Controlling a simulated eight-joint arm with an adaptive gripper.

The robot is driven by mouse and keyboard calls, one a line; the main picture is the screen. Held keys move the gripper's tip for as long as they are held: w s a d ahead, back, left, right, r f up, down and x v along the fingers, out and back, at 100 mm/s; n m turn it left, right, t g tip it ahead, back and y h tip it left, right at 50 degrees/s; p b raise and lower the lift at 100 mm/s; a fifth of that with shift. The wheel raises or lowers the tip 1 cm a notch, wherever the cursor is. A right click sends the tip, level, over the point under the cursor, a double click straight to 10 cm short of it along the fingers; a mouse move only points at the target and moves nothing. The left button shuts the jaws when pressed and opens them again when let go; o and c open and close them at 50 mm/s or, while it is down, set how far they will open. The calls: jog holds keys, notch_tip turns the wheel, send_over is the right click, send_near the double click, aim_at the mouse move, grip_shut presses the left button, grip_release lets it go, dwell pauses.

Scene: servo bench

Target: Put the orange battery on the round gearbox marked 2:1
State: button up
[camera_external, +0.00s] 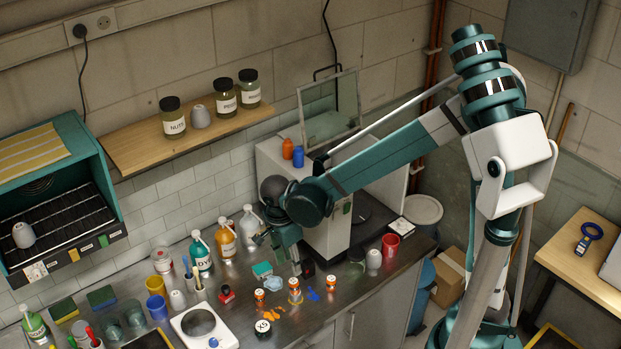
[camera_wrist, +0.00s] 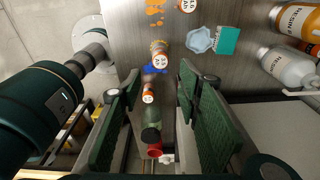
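Several small round orange-and-white pieces with labels stand on the metal bench. One (camera_external: 259,295) is at the left, a taller one with a yellowish band (camera_external: 295,291) is in the middle, and one (camera_external: 331,282) is at the right. The labels are too small to tell which is marked 2:1. An orange upright cylinder (camera_external: 287,148) stands on the white machine behind; I cannot tell whether it is the orange battery. My gripper (camera_external: 299,268) hangs above the bench behind the middle piece. In the wrist view its green-padded fingers (camera_wrist: 160,104) are apart with nothing between them.
A blue cylinder (camera_external: 298,157) stands beside the orange one. Resin bottles (camera_external: 227,239) line the back of the bench. A teal block (camera_external: 262,270), a red cup (camera_external: 390,246) and a white scale (camera_external: 203,328) stand around the pieces. Blue and orange splashes lie between them.

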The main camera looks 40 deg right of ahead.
jog(key=s+d+r+n+t, duration=0.2)
jog(key=s+d+r+n, duration=0.2)
jog(key=d, duration=0.4)
jog(key=s+d+r+n+t+y, duration=0.1)
jog(key=s+d+r+n+t, duration=0.1)
jog(key=s+d+r+n, duration=0.2)
jog(key=s+d+r+n+t, duration=0.3)
jog(key=d+r+n, duration=0.4)
jog(key=d+n, duration=0.4)
jog(key=shift+s+d+r, duration=0.35)
jog(key=shift+s, duration=0.25)
